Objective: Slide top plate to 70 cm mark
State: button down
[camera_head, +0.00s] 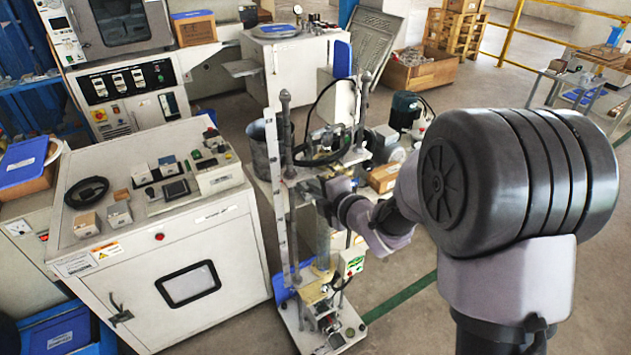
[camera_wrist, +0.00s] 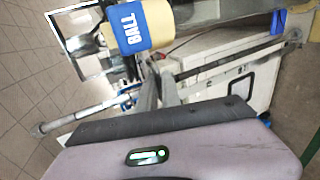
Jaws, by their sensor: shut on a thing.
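The test stand in the middle of the head view has upright metal posts and a pale vertical scale strip (camera_head: 281,205) on its left side. The scale's numbers are too small to read. The top plate (camera_head: 318,157) appears to be the crosspiece high between the posts, with brass-coloured parts on it. My gripper (camera_head: 324,192) reaches in from the right, just below that crosspiece. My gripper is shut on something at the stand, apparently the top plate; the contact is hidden.
A white cabinet (camera_head: 215,245) with small boxes on top stands close left of the stand. The stand's base (camera_head: 325,328) is on the floor. A dark green motor (camera_head: 405,110) and a cardboard box (camera_head: 383,178) are behind my arm. Floor at lower right is open.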

jog(key=shift+f, duration=0.6)
jog(key=shift+f, duration=3)
jog(key=shift+f, duration=2.85)
jog(key=c, duration=1.6)
grip_release()
jog(key=shift+o, duration=0.2)
